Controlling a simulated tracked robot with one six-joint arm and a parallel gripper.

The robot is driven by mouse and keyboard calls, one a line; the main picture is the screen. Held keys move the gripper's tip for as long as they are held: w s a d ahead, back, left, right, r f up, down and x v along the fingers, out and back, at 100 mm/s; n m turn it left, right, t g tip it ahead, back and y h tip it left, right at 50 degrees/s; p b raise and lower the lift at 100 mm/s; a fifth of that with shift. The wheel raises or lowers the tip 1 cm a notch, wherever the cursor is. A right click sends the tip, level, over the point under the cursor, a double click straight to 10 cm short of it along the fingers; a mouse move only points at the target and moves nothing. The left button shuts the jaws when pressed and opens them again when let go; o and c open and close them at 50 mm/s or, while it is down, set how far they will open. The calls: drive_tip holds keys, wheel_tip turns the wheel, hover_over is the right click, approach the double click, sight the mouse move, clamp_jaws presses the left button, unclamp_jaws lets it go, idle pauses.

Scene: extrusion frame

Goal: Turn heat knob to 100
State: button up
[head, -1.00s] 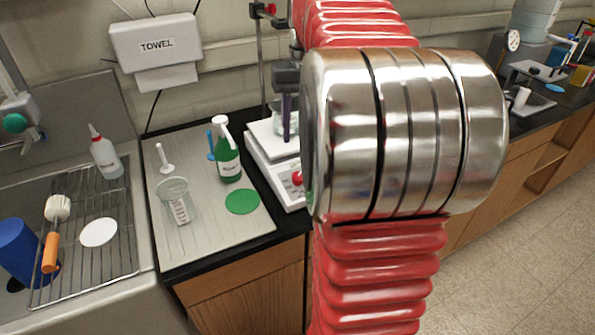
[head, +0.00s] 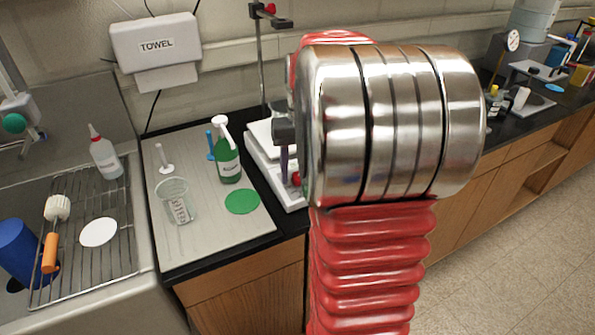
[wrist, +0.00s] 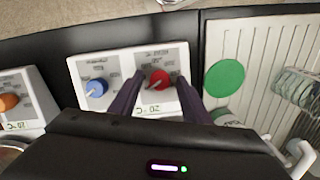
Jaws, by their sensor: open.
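The heat knob looks to be the red knob (wrist: 159,79) on the front panel of a white hotplate (wrist: 133,62); a 20 °C readout sits beside it. A blue knob (wrist: 97,88) is on the same panel. In the wrist view my gripper (wrist: 161,78) is open, its two dark fingers on either side of the red knob. I cannot tell whether they touch it.
A green bottle (head: 228,160), a green disc (head: 242,201) and a beaker (head: 174,200) stand on the board left of the hotplate. A clamp stand (head: 260,60) rises behind. Another device with an orange knob (wrist: 9,102) is at the wrist view's left.

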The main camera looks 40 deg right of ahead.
drive_tip(key=shift+c, duration=0.4)
drive_tip(key=c, duration=0.9)
drive_tip(key=shift+a, duration=0.1)
drive_tip(key=shift+c, duration=0.3)
